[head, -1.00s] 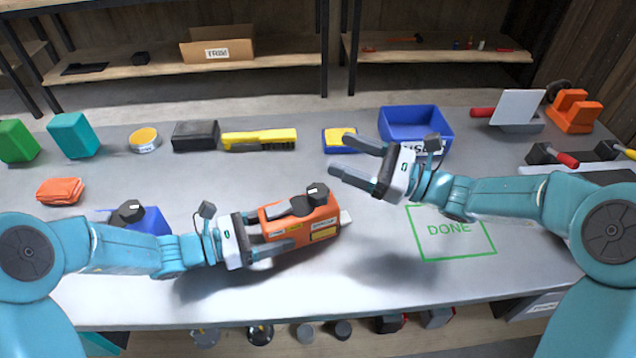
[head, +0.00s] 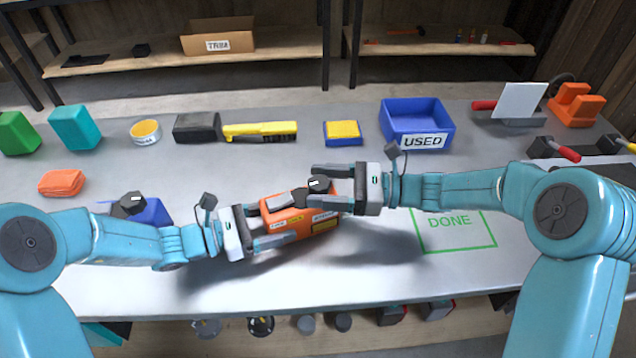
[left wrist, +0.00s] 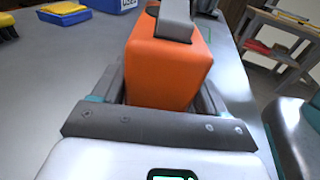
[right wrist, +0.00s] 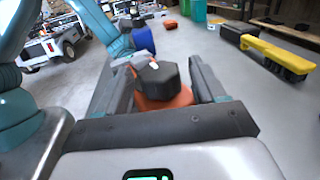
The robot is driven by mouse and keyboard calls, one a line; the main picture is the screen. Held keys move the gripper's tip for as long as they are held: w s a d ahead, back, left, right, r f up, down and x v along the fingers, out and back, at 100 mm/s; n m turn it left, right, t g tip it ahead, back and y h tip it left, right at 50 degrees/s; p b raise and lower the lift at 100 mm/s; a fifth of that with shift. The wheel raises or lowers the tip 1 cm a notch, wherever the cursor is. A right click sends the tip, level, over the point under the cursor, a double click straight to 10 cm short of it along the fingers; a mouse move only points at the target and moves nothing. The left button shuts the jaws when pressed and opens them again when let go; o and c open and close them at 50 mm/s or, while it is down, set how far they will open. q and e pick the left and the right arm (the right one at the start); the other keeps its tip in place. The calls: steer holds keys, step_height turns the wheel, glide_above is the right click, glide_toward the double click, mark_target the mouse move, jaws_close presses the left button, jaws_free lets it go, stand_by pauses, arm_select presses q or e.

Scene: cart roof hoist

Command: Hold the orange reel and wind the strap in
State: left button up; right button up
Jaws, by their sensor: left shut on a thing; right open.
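The orange reel (head: 290,222) is an orange box with labels on its side, held above the table by my left gripper (head: 268,222). The left fingers lie along both sides of its body, also seen in the left wrist view (left wrist: 168,70). A dark knob (head: 318,184) sits on top of the reel at its right end. My right gripper (head: 318,186) is open, its fingers on either side of the knob. In the right wrist view the dark knob (right wrist: 157,78) lies between the fingers; I cannot tell whether they touch it. The strap is not clearly visible.
A blue bin marked USED (head: 418,118) stands at the back right. A green DONE outline (head: 455,245) is on the table at right. The front middle is clear.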

steer(key=shift+w+a, duration=0.1)
steer(key=shift+a, duration=0.5)
steer(key=c, duration=1)
steer(key=shift+m+t+h, duration=0.7)
steer(key=shift+m+t, duration=0.8)
steer(key=shift+t, duration=0.8)
steer(key=o, duration=1)
